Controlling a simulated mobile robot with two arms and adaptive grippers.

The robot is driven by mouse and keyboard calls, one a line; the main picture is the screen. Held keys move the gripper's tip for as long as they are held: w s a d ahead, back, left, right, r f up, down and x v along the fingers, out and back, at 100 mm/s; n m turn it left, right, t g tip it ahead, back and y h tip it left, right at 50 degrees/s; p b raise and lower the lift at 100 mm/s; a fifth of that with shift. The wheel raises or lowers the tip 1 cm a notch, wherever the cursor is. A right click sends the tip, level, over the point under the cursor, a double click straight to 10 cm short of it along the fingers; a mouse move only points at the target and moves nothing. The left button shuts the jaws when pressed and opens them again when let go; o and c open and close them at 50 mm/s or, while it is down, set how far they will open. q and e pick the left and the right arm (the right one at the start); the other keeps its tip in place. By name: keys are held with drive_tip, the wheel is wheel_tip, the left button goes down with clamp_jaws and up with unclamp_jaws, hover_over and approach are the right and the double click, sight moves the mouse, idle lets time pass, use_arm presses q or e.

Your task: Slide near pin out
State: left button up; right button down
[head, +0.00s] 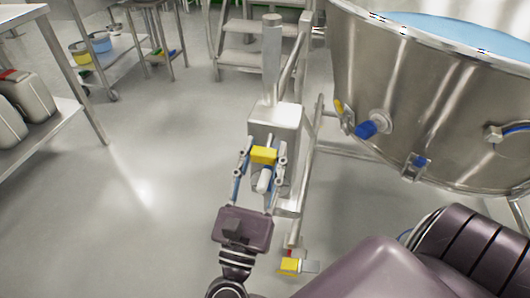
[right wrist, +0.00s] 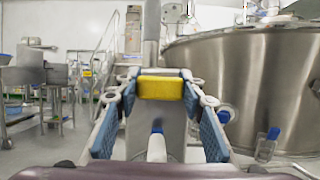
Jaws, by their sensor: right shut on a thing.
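A yellow pin head (head: 263,155) sits in front of the steel block of a post (head: 277,116) that stands beside the large steel bowl. My right gripper (head: 262,153) reaches up from the bottom, its fingers on both sides of the yellow head. In the right wrist view the yellow head (right wrist: 161,87) lies between the fingertips of the right gripper (right wrist: 161,84), shut on it. The pin's shaft is hidden, so I cannot tell how far it sits in the block. A second yellow-headed piece (head: 290,265) is lower, near the frame's foot. My left gripper is not in view.
The steel bowl (head: 430,110) with blue contents fills the upper right, with blue-capped fittings (head: 366,130) on its wall. Steps (head: 245,45) stand behind the post. A steel table (head: 60,105) with containers is at the left. The floor between is clear.

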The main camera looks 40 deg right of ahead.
drive_tip(key=c, duration=1.7)
unclamp_jaws()
drive_tip(key=shift+a+f, duration=0.1)
drive_tip(key=shift+f, duration=0.05)
drive_tip(key=o, duration=0.5)
drive_tip(key=shift+s+a, duration=0.1)
drive_tip(key=shift+s, duration=0.05)
drive_tip(key=shift+c, duration=0.2)
drive_tip(key=v, duration=1.2)
